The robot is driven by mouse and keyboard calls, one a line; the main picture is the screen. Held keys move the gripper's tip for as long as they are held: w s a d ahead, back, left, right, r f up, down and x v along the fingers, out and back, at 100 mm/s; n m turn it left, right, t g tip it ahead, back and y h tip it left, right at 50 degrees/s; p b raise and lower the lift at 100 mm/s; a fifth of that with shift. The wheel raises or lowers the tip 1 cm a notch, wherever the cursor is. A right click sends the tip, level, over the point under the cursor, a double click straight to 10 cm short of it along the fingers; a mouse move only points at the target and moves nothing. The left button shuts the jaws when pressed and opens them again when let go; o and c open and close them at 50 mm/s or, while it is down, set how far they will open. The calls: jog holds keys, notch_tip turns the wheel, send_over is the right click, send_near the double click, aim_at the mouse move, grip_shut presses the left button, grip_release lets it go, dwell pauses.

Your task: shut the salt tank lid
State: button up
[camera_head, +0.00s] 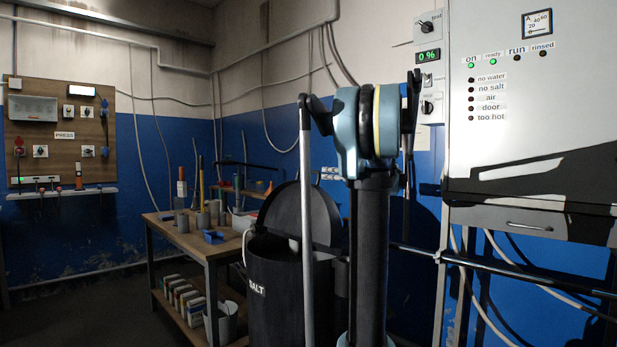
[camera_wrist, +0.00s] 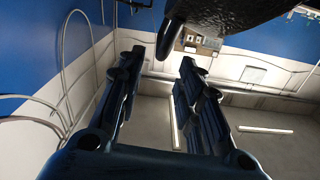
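The black salt tank (camera_head: 277,300), labelled "SALT", stands left of my arm in the head view. Its round lid (camera_head: 298,215) is raised, tilted up at the back of the rim. My arm's upright parts hide some of the tank and lid. In the wrist view, a dark, rough-surfaced curved shape (camera_wrist: 245,22) fills the top; it appears to be the lid, with a dark prong (camera_wrist: 172,32) beside it. My gripper (camera_wrist: 160,62) is open, its two fingers apart with nothing between them. I cannot make out the gripper in the head view.
A workbench (camera_head: 211,249) with cups and tools stands left of the tank, with white containers on its lower shelf. A white control cabinet (camera_head: 540,100) is at the right, with a horizontal dark pipe (camera_head: 500,268) and hoses below. Floor shows at the left.

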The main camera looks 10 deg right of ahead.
aim_at(301, 172)
jog(key=x, duration=1.3)
grip_shut()
